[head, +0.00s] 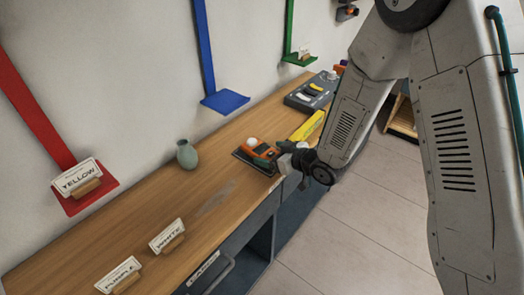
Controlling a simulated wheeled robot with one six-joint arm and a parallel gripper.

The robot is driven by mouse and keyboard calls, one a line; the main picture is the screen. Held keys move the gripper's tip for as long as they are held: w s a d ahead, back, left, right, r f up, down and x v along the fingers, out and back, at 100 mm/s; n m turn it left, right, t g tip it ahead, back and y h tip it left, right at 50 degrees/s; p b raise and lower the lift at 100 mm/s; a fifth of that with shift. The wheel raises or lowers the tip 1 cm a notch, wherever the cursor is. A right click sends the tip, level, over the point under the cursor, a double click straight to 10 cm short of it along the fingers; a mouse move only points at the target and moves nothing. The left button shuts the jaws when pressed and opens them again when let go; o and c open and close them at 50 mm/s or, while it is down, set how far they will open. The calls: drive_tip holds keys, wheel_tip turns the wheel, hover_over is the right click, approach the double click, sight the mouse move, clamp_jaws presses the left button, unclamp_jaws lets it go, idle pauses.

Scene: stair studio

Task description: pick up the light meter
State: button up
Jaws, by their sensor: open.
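My gripper (267,156) reaches in from the right, low over the front edge of the wooden bench. Its fingers are open, right at a small orange item with a white dome (252,142), which looks like the light meter. It sits on a dark flat pad (241,158). The gripper hides part of the item, and I cannot tell whether the fingers touch it or are around it.
A green vase (187,154) stands left on the bench (125,235). A yellow bar (307,126) and a grey device (310,92) lie beyond the gripper. Cards reading WHITE (166,236) and PURPLE (118,274) stand near the front. Red (78,206) and blue (225,101) ledges line the wall.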

sight(270, 152)
drive_tip(key=x, duration=0.4)
drive_tip(key=shift+f, duration=0.1)
drive_tip(key=shift+d, duration=0.1)
drive_tip(key=c, duration=1.1)
drive_tip(key=shift+c, duration=0.2)
